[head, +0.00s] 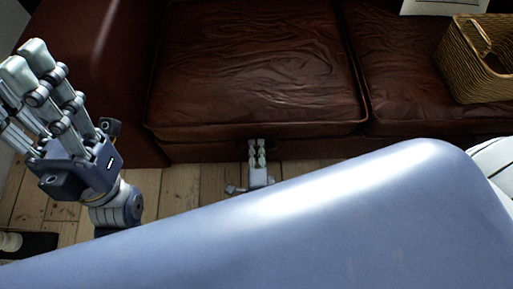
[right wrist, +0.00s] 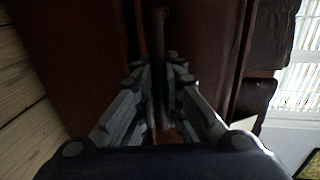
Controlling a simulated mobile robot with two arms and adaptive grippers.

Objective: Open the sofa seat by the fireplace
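The dark red-brown leather sofa has a left seat cushion (head: 255,65) and a right seat cushion (head: 410,85). My right gripper (head: 257,150) is low at the front edge of the left seat. In the right wrist view, my right gripper (right wrist: 160,85) has its fingers close on both sides of a thin dark handle bar (right wrist: 159,35); they look closed on it, though the contact is dark. The seat lies flat. My left gripper (head: 27,65) is raised at the left, beside the sofa arm, with nothing visible in it; its finger gap is unclear from this angle.
A wicker basket (head: 470,75) stands on the right seat, with a pale sheet (head: 440,5) behind it. Bare floorboards (head: 180,188) show in front of the sofa. My own blue-grey body covers the bottom of the head view. No fireplace is clearly visible.

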